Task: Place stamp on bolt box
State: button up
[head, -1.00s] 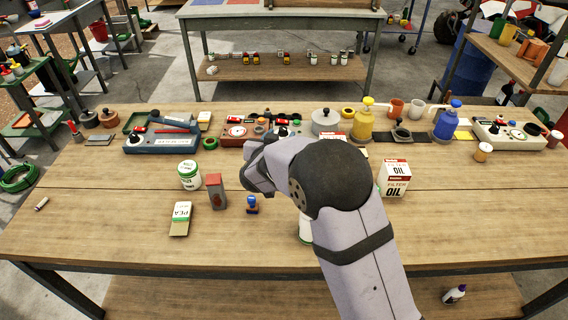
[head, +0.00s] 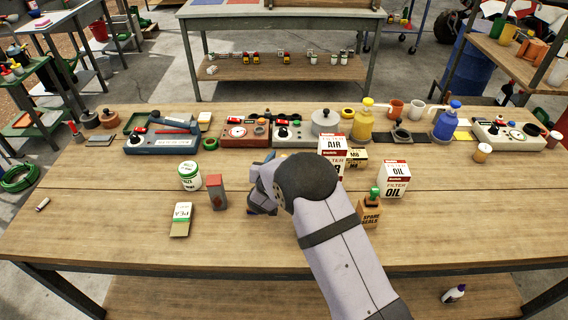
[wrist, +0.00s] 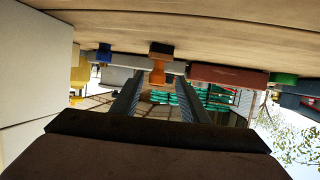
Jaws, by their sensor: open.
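My gripper (wrist: 160,82) is open in the wrist view, with its two fingers apart. The wrist view is upside down, with the tabletop along its top. A stamp-like piece with an orange handle and dark base (wrist: 158,65) shows between the fingers, apparently beyond them. A small blue piece (wrist: 104,53) stands to its left there. In the head view my arm hides the fingertips and the place where a blue-handled stamp stood. A small tan box marked M8 (head: 357,156), likely the bolt box, stands behind the arm, beside the air filter box (head: 332,154).
A spare seals box (head: 370,216) with a green-handled piece (head: 374,193) on it stands right of my arm. The oil filter box (head: 394,178) is beyond it. A grey-red box (head: 216,192), white tin (head: 190,176) and pea packet (head: 181,220) stand left. The front is mostly clear.

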jog(key=shift+d+p+x, duration=0.1)
jog(key=shift+p+x, duration=0.4)
jog(key=shift+x, duration=0.8)
jog(key=shift+d+p+x, duration=0.15)
jog(key=shift+p+x, duration=0.35)
jog(key=shift+x, duration=0.8)
jog(key=shift+s+f, duration=0.1)
jog(key=shift+f, duration=0.05)
grip_shut()
